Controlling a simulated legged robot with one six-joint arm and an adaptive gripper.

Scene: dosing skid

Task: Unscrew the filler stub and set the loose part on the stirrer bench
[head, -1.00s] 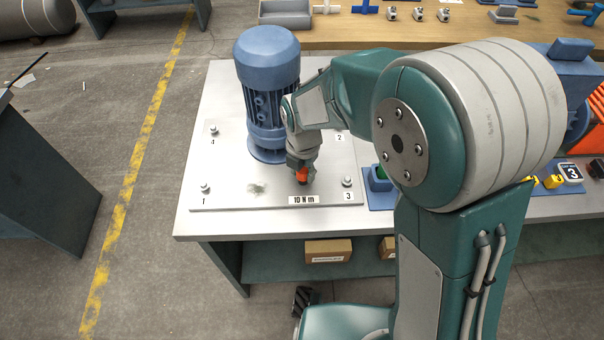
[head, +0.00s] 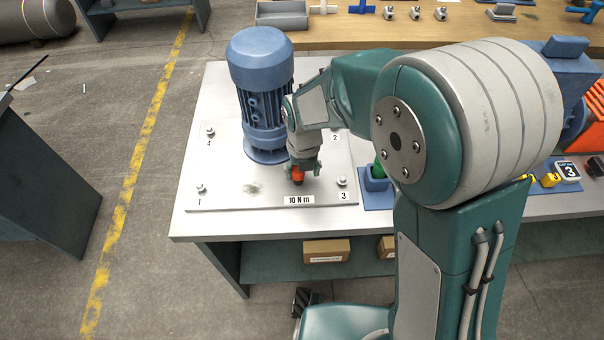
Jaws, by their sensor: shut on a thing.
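My gripper (head: 299,175) is at the stirrer bench (head: 210,228), low over the pale plate (head: 225,198) just right of the blue motor (head: 262,90). It is shut on a small orange-red part (head: 297,174), mostly hidden by the fingers. The part is just above or touching the plate, behind the "10 N m" label (head: 298,200); I cannot tell which. I cannot make out the filler stub as a separate thing.
Bolts stand at the plate's corners, one near the number 3 (head: 342,182). A blue holder with a green item (head: 377,180) stands right of the plate. A wooden bench (head: 350,30) with small parts is behind.

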